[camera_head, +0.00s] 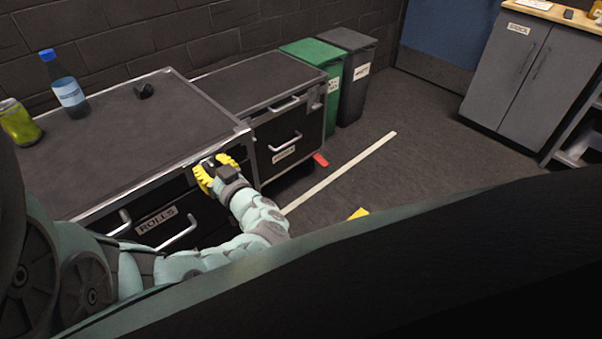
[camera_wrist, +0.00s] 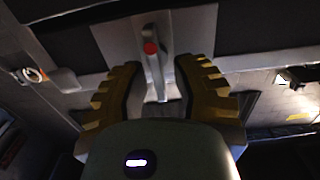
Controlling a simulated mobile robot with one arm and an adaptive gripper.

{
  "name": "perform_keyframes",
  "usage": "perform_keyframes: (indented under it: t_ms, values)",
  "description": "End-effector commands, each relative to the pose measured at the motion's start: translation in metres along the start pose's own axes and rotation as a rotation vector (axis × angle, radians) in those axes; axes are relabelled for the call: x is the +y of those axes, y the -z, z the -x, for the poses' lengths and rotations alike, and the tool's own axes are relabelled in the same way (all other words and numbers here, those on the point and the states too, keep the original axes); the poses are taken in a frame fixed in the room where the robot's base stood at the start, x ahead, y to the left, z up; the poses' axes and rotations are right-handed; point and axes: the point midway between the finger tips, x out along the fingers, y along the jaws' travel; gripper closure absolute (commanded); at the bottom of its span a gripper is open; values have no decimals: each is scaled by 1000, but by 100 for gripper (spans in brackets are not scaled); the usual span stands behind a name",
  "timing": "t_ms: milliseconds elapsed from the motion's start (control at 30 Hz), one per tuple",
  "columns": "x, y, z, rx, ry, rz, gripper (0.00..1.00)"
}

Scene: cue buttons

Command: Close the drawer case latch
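The drawer case (camera_head: 140,115) stands at the left of the head view, with a drawer labelled ROLLS in its front. My gripper (camera_head: 214,172), with yellow fingers, is at the upper right of the case's front. In the wrist view a grey latch lever with a red dot (camera_wrist: 153,62) sits on a pale plate. My gripper (camera_wrist: 161,78) is open there, with one finger on each side of the lever. Gaps show between the lever and both fingers. In the head view my fingers largely hide the latch.
A blue bottle (camera_head: 68,88) and a green can (camera_head: 18,122) stand on the case top. A second drawer case (camera_head: 258,80) adjoins on the right, with green (camera_head: 318,62) and dark bins beyond. The floor to the right is open, marked with a white line (camera_head: 340,172).

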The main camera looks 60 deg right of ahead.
Motion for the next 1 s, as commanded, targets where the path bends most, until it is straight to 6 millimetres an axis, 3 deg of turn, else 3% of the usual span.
perform_keyframes:
  t_ms: [233,767,1000]
  values:
    - [0,0,0,0,-1,0,100]
    - [-1,-2,0,-3,1,17,100]
    - [-4,-5,0,-4,3,120,100]
